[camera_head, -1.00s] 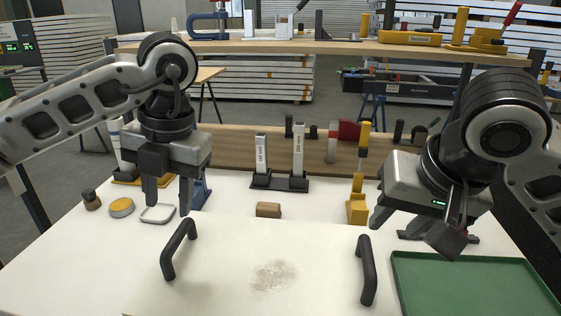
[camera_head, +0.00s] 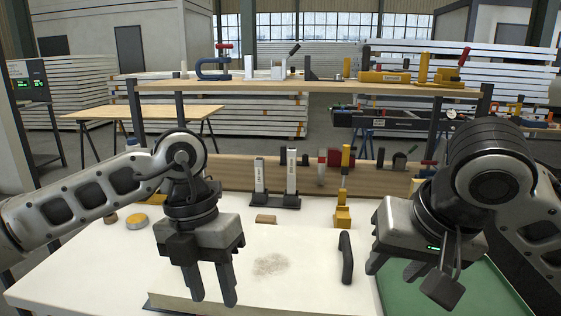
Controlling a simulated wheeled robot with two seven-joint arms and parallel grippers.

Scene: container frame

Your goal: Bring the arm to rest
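My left gripper (camera_head: 212,290) hangs with its fingers pointing down and apart, with nothing between them. It is over the left part of the white panel (camera_head: 300,285) on the table. My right gripper (camera_head: 408,272) is at the right, tilted, above the edge of the green tray (camera_head: 478,288). Its fingers are apart and I see nothing held between them. One dark handle (camera_head: 346,257) stands on the panel between the grippers. The panel's left handle is hidden behind my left gripper.
A brown block (camera_head: 266,219), a two-post stand (camera_head: 277,201) and a yellow clamp (camera_head: 342,214) stand behind the panel. A yellow-lidded tin (camera_head: 137,221) is at the left. A wooden shelf (camera_head: 320,88) with clamps crosses the back. A greyish smudge (camera_head: 270,265) marks the panel.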

